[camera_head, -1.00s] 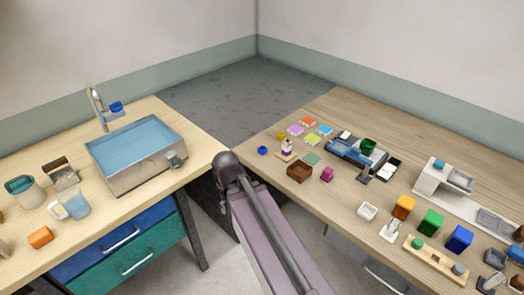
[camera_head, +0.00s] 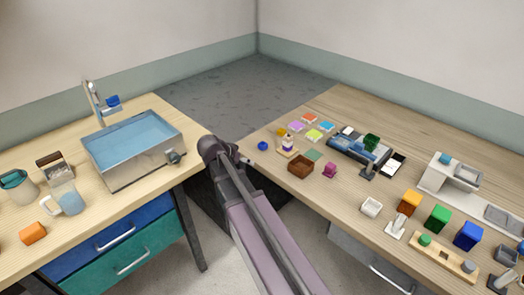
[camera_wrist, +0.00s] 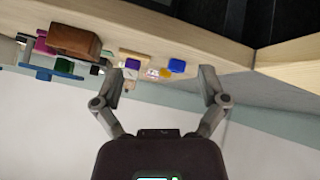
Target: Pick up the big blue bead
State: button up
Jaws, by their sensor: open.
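The big blue bead (camera_head: 263,145) sits near the left corner of the right-hand wooden table in the head view. In the wrist view, which is upside down, the blue bead (camera_wrist: 176,65) shows between the finger lines, nearer the right finger. My gripper (camera_wrist: 158,82) is open with its two fingers wide apart and nothing between them. It is apart from the bead. In the head view the gripper itself is mostly hidden behind my arm, at the table's left corner.
Beside the bead are a small yellow piece (camera_head: 282,132) and a white-and-purple stacked figure (camera_head: 288,143). A brown box (camera_head: 300,165) and a magenta piece (camera_head: 329,170) stand to the right. Coloured tiles (camera_head: 313,134) lie behind. The table's left edge is close to the bead.

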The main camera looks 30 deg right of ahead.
jog(key=w+d+r+m+t+h+b, duration=0.1)
jog(key=w+d+r+m+h, duration=0.1)
jog(key=w, duration=0.5)
jog(key=shift+d+r+m+t+h+b, duration=0.15)
jog(key=shift+r+m+t+h+b, duration=0.2)
jog(key=shift+m+h, duration=0.5)
jog(key=b, duration=0.4)
send_near(264, 143)
jog(key=x, duration=0.2)
jog(key=shift+d+f, duration=0.2)
jog(key=shift+d, duration=0.1)
jog(key=shift+x, duration=0.75)
jog(key=shift+w+d, duration=0.1)
